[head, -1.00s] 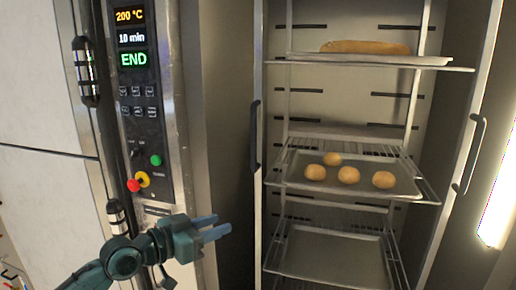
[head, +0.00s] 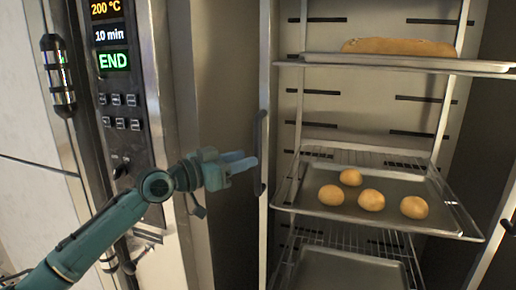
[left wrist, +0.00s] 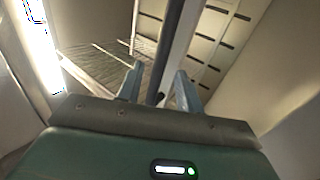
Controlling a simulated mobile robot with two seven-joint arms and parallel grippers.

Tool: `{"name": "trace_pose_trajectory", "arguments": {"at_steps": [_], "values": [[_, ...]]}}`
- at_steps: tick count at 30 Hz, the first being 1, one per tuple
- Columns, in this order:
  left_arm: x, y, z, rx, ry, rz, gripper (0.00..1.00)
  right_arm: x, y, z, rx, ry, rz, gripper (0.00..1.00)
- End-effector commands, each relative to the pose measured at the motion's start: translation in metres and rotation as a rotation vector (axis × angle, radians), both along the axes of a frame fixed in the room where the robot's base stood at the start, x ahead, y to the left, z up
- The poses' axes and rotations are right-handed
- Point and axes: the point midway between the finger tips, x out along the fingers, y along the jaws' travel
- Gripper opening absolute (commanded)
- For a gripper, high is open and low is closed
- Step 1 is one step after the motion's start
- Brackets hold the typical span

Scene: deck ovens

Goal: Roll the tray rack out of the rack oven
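The tray rack (head: 267,90) stands in the open rack oven, with a dark vertical handle (head: 261,150) on its left front post and another handle (head: 507,222) on the right. My left gripper (head: 243,161) is just left of the left handle, at its height. In the left wrist view, the fingers of my left gripper (left wrist: 158,85) are apart, and the dark handle (left wrist: 172,40) runs down between or just beyond them. I cannot tell whether they touch it. My right gripper is not in view.
The rack carries a tray with a loaf (head: 400,47), a tray with several buns (head: 318,208) and a lower tray (head: 345,270). The oven's control panel (head: 112,60) at left reads 200 °C, 10 min and END. My left arm passes in front of it.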

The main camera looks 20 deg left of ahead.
Motion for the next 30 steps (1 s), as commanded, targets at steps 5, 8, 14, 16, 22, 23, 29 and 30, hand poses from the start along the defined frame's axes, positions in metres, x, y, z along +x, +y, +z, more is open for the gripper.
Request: {"name": "trace_pose_trajectory", "arguments": {"at_steps": [5,8,14,16,22,23,29,30], "values": [[0.026,-0.019,0.002,-0.003,0.0,-0.001,0.36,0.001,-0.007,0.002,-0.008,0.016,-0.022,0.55],[0.035,-0.026,0.002,-0.003,-0.002,0.0,0.36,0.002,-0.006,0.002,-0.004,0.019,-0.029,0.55],[0.043,-0.031,0.0,-0.001,-0.001,0.0,0.36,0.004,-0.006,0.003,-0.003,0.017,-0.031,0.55],[0.043,-0.031,0.0,-0.001,-0.001,0.0,0.36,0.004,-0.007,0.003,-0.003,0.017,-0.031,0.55],[0.043,-0.031,-0.001,0.0,0.0,0.0,0.33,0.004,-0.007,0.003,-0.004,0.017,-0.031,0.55],[0.043,-0.031,-0.001,0.0,0.0,0.0,0.3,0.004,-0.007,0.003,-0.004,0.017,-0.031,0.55],[0.043,-0.031,-0.001,0.0,0.0,0.0,0.14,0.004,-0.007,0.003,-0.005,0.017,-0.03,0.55],[0.043,-0.031,-0.001,0.0,0.0,0.0,0.11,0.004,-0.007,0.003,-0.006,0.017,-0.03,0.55]]}}
